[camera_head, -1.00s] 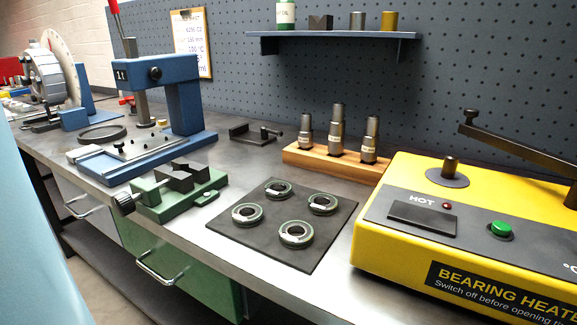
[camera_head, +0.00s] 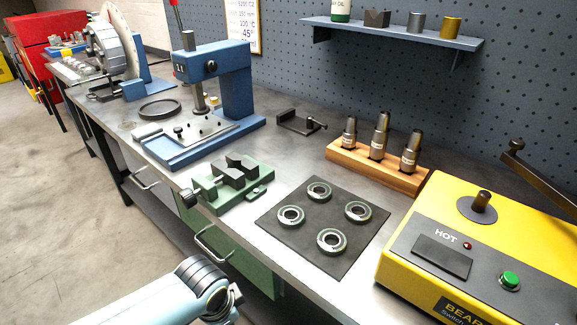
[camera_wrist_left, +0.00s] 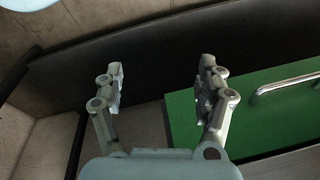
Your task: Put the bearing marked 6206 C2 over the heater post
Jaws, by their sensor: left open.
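Several similar green-and-silver ring bearings lie flat on a black mat (camera_head: 335,268) on the bench; a back bearing (camera_head: 308,192), a left bearing (camera_head: 281,215), a right bearing (camera_head: 368,212) and a front bearing (camera_head: 321,241) show. Their markings are too small to read. The heater post (camera_head: 482,200) stands bare on the yellow bearing heater (camera_head: 420,215) at the right. In the left wrist view my left gripper (camera_wrist_left: 160,85) is open and empty, near the green drawer front. In the head view only part of my left arm shows, in front of the bench. My right gripper is out of view.
A green vise (camera_head: 232,188) and a blue press (camera_head: 225,90) stand left of the mat. A wooden block with several metal sleeves (camera_head: 385,165) stands behind it. The heater's dark lever arm (camera_head: 540,180) rises behind the post. A shelf (camera_head: 395,33) hangs above.

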